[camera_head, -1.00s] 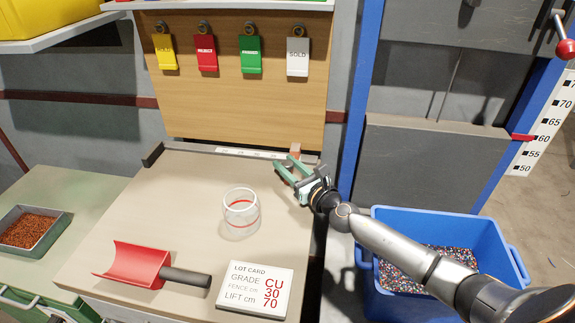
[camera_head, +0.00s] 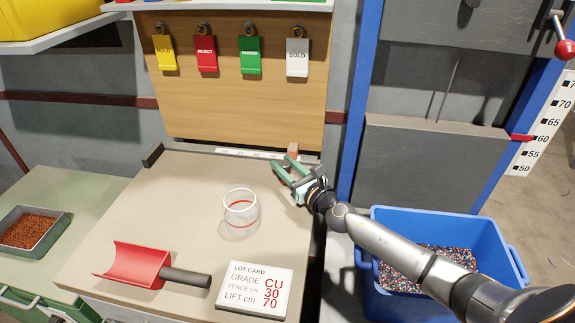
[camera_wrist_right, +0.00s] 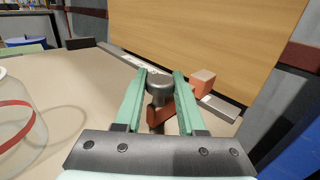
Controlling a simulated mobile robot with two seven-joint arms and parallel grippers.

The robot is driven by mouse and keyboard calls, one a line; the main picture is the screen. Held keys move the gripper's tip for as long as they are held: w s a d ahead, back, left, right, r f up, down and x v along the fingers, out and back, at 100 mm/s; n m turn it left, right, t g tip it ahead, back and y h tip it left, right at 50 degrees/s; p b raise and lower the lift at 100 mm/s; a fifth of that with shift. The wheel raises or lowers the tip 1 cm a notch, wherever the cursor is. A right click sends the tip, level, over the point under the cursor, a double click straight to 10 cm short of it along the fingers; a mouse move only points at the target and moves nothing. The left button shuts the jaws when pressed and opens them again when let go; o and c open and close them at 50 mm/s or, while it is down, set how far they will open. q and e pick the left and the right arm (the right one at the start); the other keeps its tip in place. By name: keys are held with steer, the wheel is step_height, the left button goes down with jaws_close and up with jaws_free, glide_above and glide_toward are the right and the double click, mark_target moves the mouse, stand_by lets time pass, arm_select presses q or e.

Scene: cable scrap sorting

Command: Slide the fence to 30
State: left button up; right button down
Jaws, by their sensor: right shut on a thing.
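The fence shows as an orange block (camera_head: 292,150) on the white scale (camera_head: 240,153) along the back edge of the bench, near its right end. In the right wrist view the fence has an orange block (camera_wrist_right: 202,82) and an orange arm running to a dark round knob (camera_wrist_right: 159,89). My right gripper (camera_head: 283,166) is shut on the fence knob, one green finger on each side of it in the wrist view (camera_wrist_right: 158,95). The scale's numbers are too small to read. The lot card (camera_head: 255,290) reads CU, fence 30, lift 70. My left gripper does not show.
A clear jar (camera_head: 240,212) with a red band stands mid-bench. A red scoop (camera_head: 137,265) lies at the front left. A blue bin (camera_head: 490,240) stands right of the bench. Bare bench top lies left of my gripper.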

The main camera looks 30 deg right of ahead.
steer(key=w+a, duration=0.3)
steer(key=a, duration=0.2)
steer(key=w+a, duration=0.2)
steer(key=shift+w+a, duration=0.3)
steer(key=shift+w, duration=0.05)
steer(key=c, duration=0.5)
jaws_free()
steer(key=shift+s, duration=0.1)
